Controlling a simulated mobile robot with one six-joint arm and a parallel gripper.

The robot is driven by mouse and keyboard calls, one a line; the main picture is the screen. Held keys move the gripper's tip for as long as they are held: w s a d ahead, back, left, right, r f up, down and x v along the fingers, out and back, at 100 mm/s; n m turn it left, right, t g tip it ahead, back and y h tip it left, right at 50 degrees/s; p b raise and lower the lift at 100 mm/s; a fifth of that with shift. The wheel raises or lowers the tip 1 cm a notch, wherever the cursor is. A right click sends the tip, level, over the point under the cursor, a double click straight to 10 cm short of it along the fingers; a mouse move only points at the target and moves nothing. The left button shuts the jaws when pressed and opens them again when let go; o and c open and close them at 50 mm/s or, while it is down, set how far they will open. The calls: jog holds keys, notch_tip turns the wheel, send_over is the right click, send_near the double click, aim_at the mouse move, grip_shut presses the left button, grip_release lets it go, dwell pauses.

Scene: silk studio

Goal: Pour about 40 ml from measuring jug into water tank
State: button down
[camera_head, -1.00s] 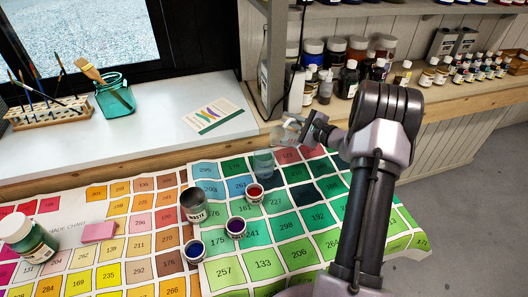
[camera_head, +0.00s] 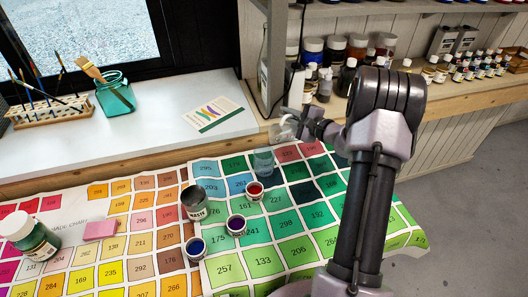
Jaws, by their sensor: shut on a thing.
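My gripper (camera_head: 297,124) is shut on a small clear vessel, which looks like the measuring jug (camera_head: 282,130). It holds the jug in the air, tilted, just above and right of a clear bluish container (camera_head: 264,162). That container stands on the colour chart near the wooden ledge and is probably the water tank. The jug and the container look apart. My fingers and wrist hide part of the jug. I cannot make out a stream or the liquid level.
A cup marked WASTE (camera_head: 194,204) and small paint pots in red (camera_head: 255,191) and blue (camera_head: 195,249) stand on the chart (camera_head: 257,268). A green jar with brushes (camera_head: 115,96) is on the white ledge. Bottles line the shelf behind my gripper.

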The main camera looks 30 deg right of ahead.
jog(key=shift+a+r+n, duration=0.35)
jog(key=shift+r+n, duration=0.05)
jog(key=shift+r, duration=0.1)
jog(key=shift+a, duration=0.25)
jog(key=shift+s+a+r+n+b, duration=0.1)
jog(key=shift+a+r+n+b, duration=0.15)
jog(key=shift+a+n+b, duration=0.3)
jog(key=shift+a+r+n+b, duration=0.25)
jog(key=shift+a+b, duration=0.15)
jog(key=shift+b, duration=0.3)
dwell(1.0)
